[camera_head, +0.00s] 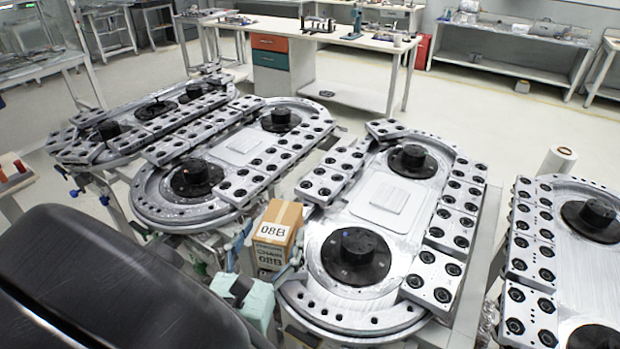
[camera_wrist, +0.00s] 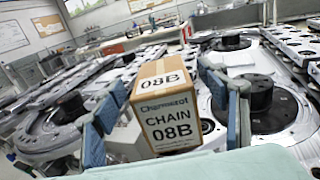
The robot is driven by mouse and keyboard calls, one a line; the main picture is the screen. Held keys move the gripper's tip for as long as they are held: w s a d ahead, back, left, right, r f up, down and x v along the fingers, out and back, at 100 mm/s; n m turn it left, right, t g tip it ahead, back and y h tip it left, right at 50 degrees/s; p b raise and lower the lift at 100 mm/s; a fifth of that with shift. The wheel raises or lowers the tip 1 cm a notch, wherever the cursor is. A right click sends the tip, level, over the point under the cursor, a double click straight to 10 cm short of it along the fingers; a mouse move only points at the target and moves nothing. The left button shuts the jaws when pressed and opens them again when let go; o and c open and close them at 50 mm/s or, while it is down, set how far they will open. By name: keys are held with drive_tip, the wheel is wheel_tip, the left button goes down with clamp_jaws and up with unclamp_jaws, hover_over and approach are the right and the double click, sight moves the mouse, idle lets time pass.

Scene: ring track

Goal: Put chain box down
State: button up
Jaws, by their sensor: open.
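The chain box (camera_head: 277,238) is a brown cardboard box with white labels reading "08B". It stands between two ring tracks, near the left rim of the middle track. In the wrist view the chain box (camera_wrist: 168,110) fills the centre, its "CHAIN 08B" label facing me. My gripper (camera_wrist: 165,88) is open, with one blue-grey finger on each side of the box. A gap shows along parts of both sides; I cannot tell whether either finger touches it. In the head view my gripper (camera_head: 265,252) reaches around the box from the near side. The box's underside and its support are hidden.
Another ring track (camera_head: 240,150) lies to the left, and one more (camera_head: 590,250) at the right edge. A white workbench (camera_head: 330,38) stands behind. Open floor lies beyond the tracks.

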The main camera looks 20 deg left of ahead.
drive_tip(key=s, duration=0.7)
drive_tip(key=shift+s+d, duration=0.15)
drive_tip(key=shift+s, duration=0.2)
